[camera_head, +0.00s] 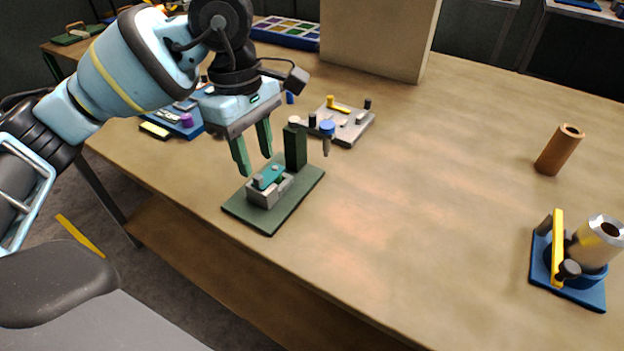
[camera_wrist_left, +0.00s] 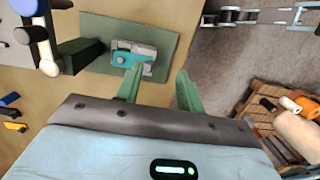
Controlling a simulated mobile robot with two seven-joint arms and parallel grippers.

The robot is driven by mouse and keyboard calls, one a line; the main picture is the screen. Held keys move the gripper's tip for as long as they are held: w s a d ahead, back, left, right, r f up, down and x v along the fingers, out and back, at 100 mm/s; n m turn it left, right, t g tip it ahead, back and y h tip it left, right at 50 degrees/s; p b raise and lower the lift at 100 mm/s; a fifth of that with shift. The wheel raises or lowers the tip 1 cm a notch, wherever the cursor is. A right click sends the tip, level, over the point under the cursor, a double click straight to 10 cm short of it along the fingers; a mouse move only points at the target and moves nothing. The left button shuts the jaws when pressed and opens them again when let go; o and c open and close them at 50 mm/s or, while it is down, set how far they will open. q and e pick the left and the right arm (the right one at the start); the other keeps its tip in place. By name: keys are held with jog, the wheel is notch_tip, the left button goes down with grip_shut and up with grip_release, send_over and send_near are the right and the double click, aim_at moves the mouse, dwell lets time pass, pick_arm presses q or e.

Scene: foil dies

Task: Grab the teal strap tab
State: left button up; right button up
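The teal strap tab (camera_head: 269,176) lies on a small grey block (camera_head: 264,198) on a green base plate (camera_head: 290,212) near the table's front edge. It also shows in the left wrist view (camera_wrist_left: 122,59), past one fingertip. My left gripper (camera_head: 252,160) has two green fingers spread apart and pointing down. It is open and empty, above and slightly left of the tab, apart from it. In the left wrist view the fingers (camera_wrist_left: 158,85) are also apart with nothing between them. My right gripper is in neither view.
A dark green post (camera_head: 296,147) with a blue-knobbed arm (camera_head: 327,128) rises behind the tab on the same plate. A grey fixture plate (camera_head: 352,126) lies farther back. A blue fixture (camera_head: 560,283) and brown tube (camera_head: 560,150) stand at right. The table's middle is clear.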

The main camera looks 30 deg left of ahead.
aim_at(257, 176)
pick_arm(q)
jog(key=shift+w+a+r+t+y, duration=0.3)
jog(key=shift+w+a+r+y, duration=0.35)
jog(key=shift+r, duration=0.3)
jog(key=shift+a+f, duration=0.15)
jog(key=shift+f, duration=3.8)
grip_shut()
